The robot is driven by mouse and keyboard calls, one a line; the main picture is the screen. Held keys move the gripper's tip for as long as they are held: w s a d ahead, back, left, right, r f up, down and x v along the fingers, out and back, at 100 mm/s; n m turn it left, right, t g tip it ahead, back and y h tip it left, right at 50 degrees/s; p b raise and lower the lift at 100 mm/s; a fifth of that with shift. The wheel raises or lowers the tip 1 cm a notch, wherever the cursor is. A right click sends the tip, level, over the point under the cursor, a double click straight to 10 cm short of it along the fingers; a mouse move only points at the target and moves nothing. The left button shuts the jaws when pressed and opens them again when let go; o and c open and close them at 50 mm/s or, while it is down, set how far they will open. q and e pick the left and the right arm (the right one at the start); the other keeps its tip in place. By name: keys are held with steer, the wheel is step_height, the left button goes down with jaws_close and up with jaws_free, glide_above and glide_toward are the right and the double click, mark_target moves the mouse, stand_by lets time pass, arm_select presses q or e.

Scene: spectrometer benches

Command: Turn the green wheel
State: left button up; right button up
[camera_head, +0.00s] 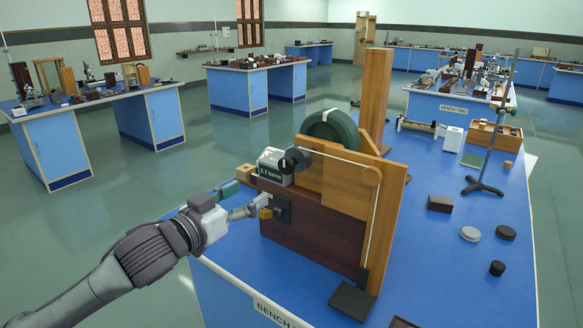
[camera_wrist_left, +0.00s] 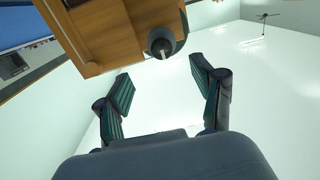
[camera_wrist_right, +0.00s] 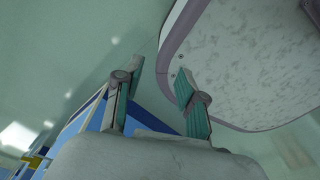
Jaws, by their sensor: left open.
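The dark green wheel (camera_head: 333,127) stands upright behind the top of a wooden apparatus (camera_head: 338,187) on the blue bench. A small counter box (camera_head: 272,166) reading "3.7 turns" and a dark round knob (camera_head: 296,160) are at the apparatus's left side. My left gripper (camera_head: 246,203) is open and empty, left of the apparatus and below the counter. In the left wrist view a rounded dark green part with a dark knob (camera_wrist_left: 160,43) shows beyond the open fingers (camera_wrist_left: 162,88), apart from them. My right gripper (camera_wrist_right: 155,92) is open and empty, shown only in its wrist view.
A cord (camera_head: 372,225) runs down the apparatus front to a dark block (camera_head: 352,300). A stand (camera_head: 484,186), a brown box (camera_head: 440,203) and round weights (camera_head: 470,234) occupy the bench's right. Open floor (camera_head: 150,180) lies at left.

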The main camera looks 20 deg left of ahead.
arm_select(q)
steer(key=p, duration=0.2)
glide_toward(284, 167)
steer(key=w, duration=0.2)
steer(key=x, duration=0.2)
steer(key=p+x, duration=0.1)
steer(key=x, duration=0.4)
steer(key=shift+w+d, duration=0.25)
steer(key=shift+d, duration=0.2)
steer(key=shift+w+d+p, duration=0.2)
steer(key=shift+w+p, duration=0.1)
steer(key=shift+w, duration=0.2)
arm_select(e)
steer(key=r, duration=0.2)
steer(key=s+r, duration=0.1)
steer(key=shift+d+r, duration=0.15)
steer(key=shift+d, duration=0.25)
arm_select(q)
jaws_close()
